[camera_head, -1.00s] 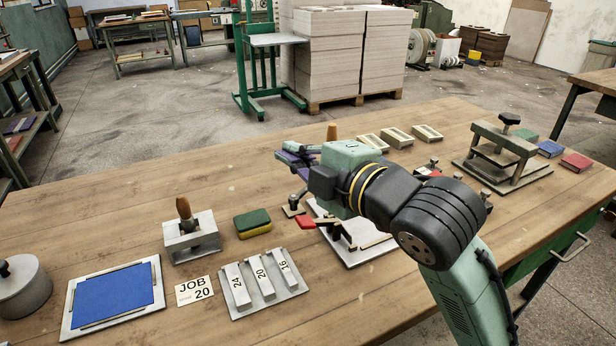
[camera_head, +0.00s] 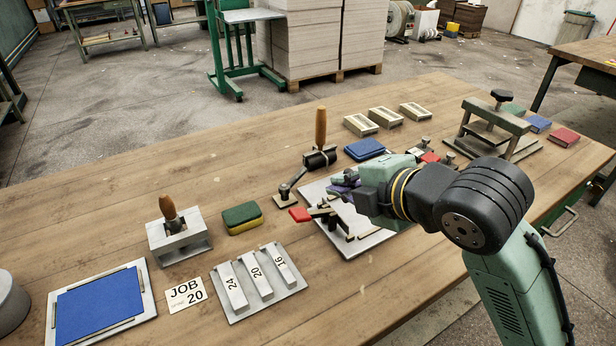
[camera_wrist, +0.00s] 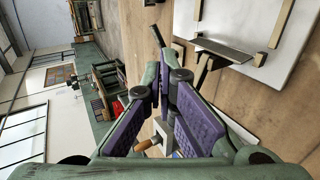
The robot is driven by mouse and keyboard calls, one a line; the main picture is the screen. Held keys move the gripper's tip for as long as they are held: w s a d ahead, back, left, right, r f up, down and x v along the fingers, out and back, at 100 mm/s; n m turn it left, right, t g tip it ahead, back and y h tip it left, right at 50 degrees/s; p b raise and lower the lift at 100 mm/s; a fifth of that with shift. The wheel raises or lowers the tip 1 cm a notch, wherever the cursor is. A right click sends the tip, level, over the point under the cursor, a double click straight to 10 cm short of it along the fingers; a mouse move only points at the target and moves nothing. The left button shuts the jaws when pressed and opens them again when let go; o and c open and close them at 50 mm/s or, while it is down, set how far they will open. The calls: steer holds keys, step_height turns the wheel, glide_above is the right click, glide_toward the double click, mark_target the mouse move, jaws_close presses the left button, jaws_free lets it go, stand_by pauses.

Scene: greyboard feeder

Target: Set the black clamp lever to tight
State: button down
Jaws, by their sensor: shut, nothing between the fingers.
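A black lever (camera_head: 286,190) with a rounded end stands by a small pale base on the table, left of my gripper. It may be the clamp lever, but I cannot be sure. A dark clamp arm with a red grip (camera_head: 300,215) lies at the left edge of a pale plate (camera_head: 347,249). My gripper (camera_head: 340,190) is low over this plate, its purple-padded fingers shut and empty. In the wrist view, the fingertips (camera_wrist: 165,78) are together, and a thin black bar (camera_wrist: 157,37) lies past them, apart. My gripper and wrist hide part of the plate.
A black roller with a wooden handle (camera_head: 320,126) stands behind my gripper, beside a blue pad (camera_head: 365,149). A green-yellow sponge (camera_head: 242,218), a numbered block tray (camera_head: 262,312) and a tool stand (camera_head: 180,243) are left. A screw press (camera_head: 497,125) stands right. Bare wood lies front right.

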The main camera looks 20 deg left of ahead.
mark_target(301, 177)
steer(key=p+x, duration=0.2)
steer(key=x, duration=1.1)
steer(key=shift+w+a, duration=0.1)
steer(key=shift+w, duration=0.05)
steer(key=shift+n+y, duration=0.3)
